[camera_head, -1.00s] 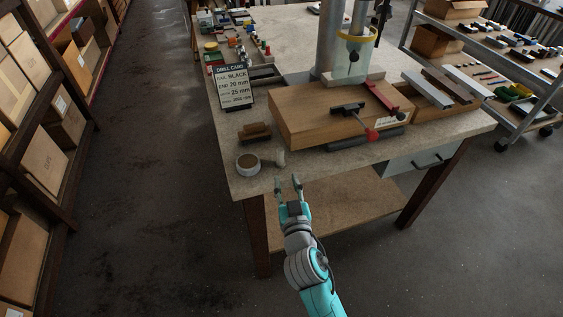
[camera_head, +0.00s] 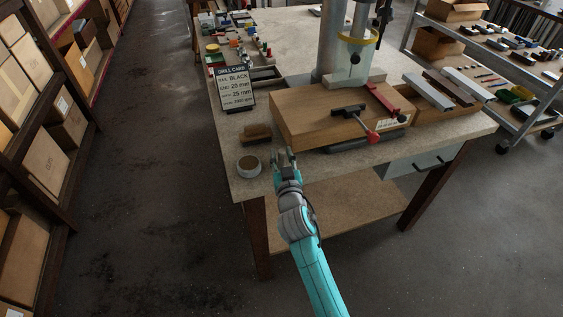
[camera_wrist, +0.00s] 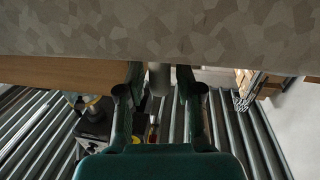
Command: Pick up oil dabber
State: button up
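The oil dabber appears to be the small pale cylinder (camera_wrist: 159,78) between my fingers in the wrist view. In the head view it is hidden behind my gripper. My gripper (camera_head: 284,155) is at the front edge of the workbench, just right of a round tin. In the wrist view my gripper (camera_wrist: 159,88) is open, with one finger on each side of the pale cylinder. A gap shows on both sides, so the fingers seem not to touch it.
The round tin (camera_head: 249,166) stands close on the left, with a brown brush-like block (camera_head: 257,134) behind it. A wooden block (camera_head: 312,117) with a clamp (camera_head: 374,137) lies to the right. A drill card (camera_head: 234,88) stands behind. The workbench front corner (camera_head: 240,190) is bare.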

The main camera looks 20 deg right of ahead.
jog(key=shift+w, duration=0.4)
grip_shut()
